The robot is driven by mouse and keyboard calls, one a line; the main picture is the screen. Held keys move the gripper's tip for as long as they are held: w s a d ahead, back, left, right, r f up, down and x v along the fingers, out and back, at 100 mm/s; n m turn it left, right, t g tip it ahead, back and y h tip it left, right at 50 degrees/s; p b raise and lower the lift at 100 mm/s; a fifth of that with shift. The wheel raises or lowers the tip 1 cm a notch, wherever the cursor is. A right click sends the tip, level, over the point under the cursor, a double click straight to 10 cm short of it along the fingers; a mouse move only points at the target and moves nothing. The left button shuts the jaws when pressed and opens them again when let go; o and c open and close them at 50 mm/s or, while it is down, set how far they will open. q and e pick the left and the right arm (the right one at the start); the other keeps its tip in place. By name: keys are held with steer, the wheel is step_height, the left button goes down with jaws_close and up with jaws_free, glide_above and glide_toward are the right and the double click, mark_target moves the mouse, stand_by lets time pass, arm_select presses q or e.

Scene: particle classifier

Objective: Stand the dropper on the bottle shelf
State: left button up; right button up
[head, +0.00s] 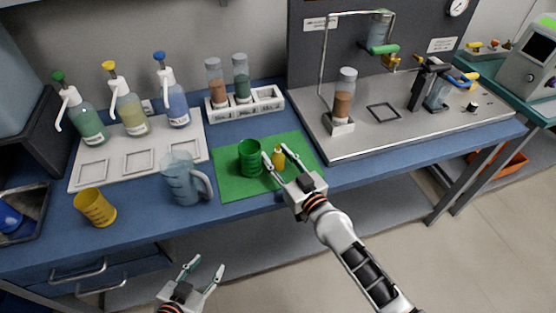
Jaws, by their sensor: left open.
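The small yellow dropper (279,158) stands upright on the green mat (230,187), just right of a green cup (250,160). My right gripper (281,157) is at the dropper, with its fingers around it. I cannot tell whether they touch it. My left gripper (205,262) is open and empty, low in front of the table's front edge. The white shelf (90,186) at the left has square frames along its front and three pump bottles (135,117) standing along its back. I take this to be the bottle shelf.
A clear jug (182,180) stands between the shelf and the mat. A yellow cup (95,207) is at the front left. A white rack (270,99) with two vials is behind the mat. A metal platform (400,125) with apparatus fills the right.

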steer(key=c, duration=0.7)
steer(key=shift+c, duration=0.2)
